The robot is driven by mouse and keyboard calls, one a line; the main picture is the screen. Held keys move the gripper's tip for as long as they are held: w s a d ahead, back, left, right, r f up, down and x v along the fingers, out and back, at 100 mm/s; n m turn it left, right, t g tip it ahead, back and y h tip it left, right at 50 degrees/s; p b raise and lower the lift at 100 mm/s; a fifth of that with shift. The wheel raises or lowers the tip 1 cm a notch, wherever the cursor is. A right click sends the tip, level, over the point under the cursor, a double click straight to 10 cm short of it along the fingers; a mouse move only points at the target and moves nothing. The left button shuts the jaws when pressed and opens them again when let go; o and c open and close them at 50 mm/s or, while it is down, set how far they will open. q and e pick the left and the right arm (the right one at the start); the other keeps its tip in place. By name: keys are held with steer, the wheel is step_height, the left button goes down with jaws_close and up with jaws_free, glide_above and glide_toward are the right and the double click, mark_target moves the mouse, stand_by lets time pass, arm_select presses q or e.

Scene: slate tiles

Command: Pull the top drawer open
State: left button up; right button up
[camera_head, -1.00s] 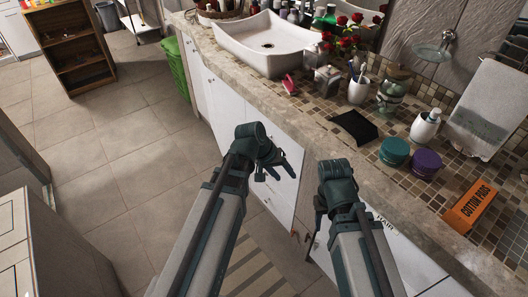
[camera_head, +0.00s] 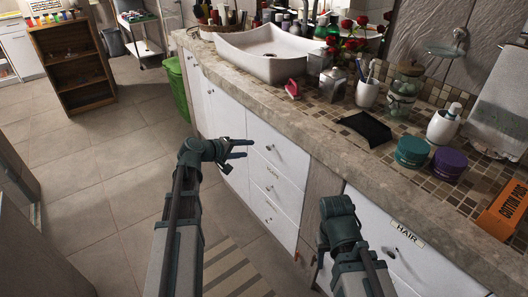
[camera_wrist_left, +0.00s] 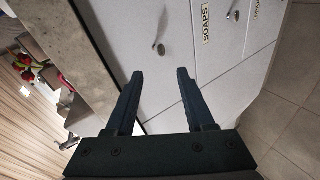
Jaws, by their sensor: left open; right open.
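The white drawer stack is under the counter. Its top drawer (camera_head: 280,155) looks shut, flush with the front, with a small dark knob (camera_head: 269,147). My left gripper (camera_head: 248,149) is open and empty, its fingers pointing right toward the top drawer, just left of the knob in the head view. In the left wrist view, the top drawer's knob (camera_wrist_left: 161,48) shows beyond and between the open fingers (camera_wrist_left: 159,73), apart from them. The drawer below carries a SOAPS label (camera_wrist_left: 206,37). My right gripper (camera_head: 320,258) is low by the cabinet, mostly hidden behind its own wrist.
The stone counter edge (camera_head: 300,130) overhangs the drawers. A white front labelled HAIR (camera_head: 408,235) is at the right. A sink (camera_head: 270,55), cup, jars and black tray (camera_head: 367,127) stand on the counter. The tiled floor (camera_head: 100,180) at left is clear.

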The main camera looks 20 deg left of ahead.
mark_target(267, 148)
arm_select(q)
steer(key=b+x, duration=0.4)
steer(key=x, duration=0.5)
steer(key=shift+w+d+f, duration=0.1)
steer(key=shift+w+f, duration=0.15)
steer(key=shift+f, duration=0.05)
steer(key=shift+w+d+f, duration=0.25)
steer(key=shift+w+d, duration=0.15)
steer(key=shift+w, duration=0.1)
jaws_close()
stand_by(0.6)
